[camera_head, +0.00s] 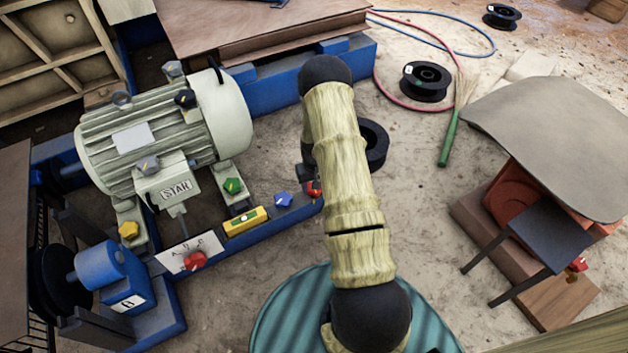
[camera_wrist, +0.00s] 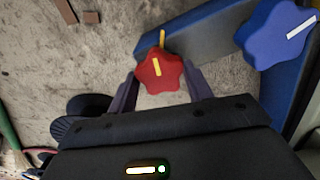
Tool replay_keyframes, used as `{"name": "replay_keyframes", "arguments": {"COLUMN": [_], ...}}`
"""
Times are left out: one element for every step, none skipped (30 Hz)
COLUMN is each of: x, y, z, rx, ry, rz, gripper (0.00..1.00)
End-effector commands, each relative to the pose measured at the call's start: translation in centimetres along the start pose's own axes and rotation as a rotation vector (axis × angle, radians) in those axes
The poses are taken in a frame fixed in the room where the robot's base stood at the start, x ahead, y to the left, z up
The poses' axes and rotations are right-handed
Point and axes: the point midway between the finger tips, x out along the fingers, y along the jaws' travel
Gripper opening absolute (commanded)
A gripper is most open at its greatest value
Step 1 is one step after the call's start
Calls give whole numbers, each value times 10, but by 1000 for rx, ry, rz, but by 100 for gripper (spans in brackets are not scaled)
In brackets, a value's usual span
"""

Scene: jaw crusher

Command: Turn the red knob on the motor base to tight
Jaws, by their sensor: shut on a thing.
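The red knob (camera_head: 315,188) sits at the right end of the blue motor base (camera_head: 272,217), partly hidden by my arm. In the wrist view the red knob (camera_wrist: 160,75), star-shaped with a yellow line, lies between my two fingers. A yellow mark (camera_wrist: 163,38) on the blue base is just beyond it, and the knob's line points roughly toward that mark. My gripper (camera_wrist: 162,90) is shut on this knob. In the head view my gripper (camera_head: 308,176) is mostly hidden behind my arm. No "tight" lettering is readable.
A blue knob (camera_head: 284,200) stands close beside, also large in the wrist view (camera_wrist: 280,33). A yellow level (camera_head: 245,221), green knob (camera_head: 232,186) and another red knob (camera_head: 195,261) on a lettered plate lie left. The grey motor (camera_head: 165,130) stands behind. A black ring (camera_head: 374,145) lies right.

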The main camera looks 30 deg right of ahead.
Motion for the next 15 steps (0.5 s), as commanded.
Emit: {"name": "replay_keyframes", "arguments": {"x": [-5, -5, -5, -4, -4, -4, -4, -4, -3, -3, -3, -3, -2, -2, -2], "y": [0, 0, 0, 0, 0, 0, 0, 0, 0, 0, 0, 0, 0, 0, 0], "z": [0, 0, 0, 0, 0, 0, 0, 0, 0, 0, 0, 0, -1, -1, 0], "rx": [32, 53, 82, 103, 122, 149, 167, 185, 206, 221, 236, 251, 261, 270, 281], "ry": [0, 0, 0, 0, 0, 0, 0, -1, 0, 0, 1, 1, 1, 1, 1], "rz": [0, 1, 1, 1, 1, 1, 1, 1, 1, 0, 0, 0, 0, 0, 0], "gripper": [27, 27, 27, 27, 27, 27, 27, 27, 27, 27, 27, 27, 27, 27, 27]}}
